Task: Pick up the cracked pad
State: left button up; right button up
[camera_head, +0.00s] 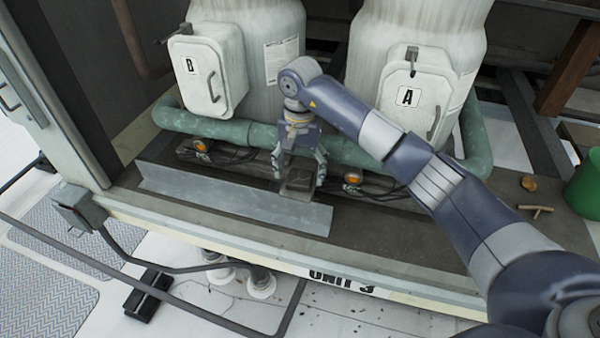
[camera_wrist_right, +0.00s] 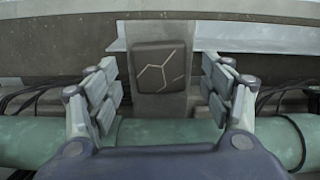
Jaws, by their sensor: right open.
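The cracked pad (camera_wrist_right: 162,66) is a dark rounded square with pale branching crack lines, set on a grey upright plate or bracket in the right wrist view. In the head view the pad (camera_head: 299,178) shows small and dark between the right gripper's fingers. My right gripper (camera_head: 300,172) is open, its fingers spread to either side of the pad. In the right wrist view the fingers (camera_wrist_right: 160,95) stand apart left and right, with the pad beyond and between them. I cannot tell whether they touch it. My left gripper is not in view.
A green pipe (camera_head: 235,130) runs behind the gripper, with cables and orange lamps (camera_head: 352,177) nearby. A grey metal angle strip (camera_head: 230,200) lies in front. A green bucket (camera_head: 583,185) is at right.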

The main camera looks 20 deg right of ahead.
jog(key=shift+f, duration=0.8)
jog(key=c, duration=1.2)
jog(key=shift+r, duration=0.1)
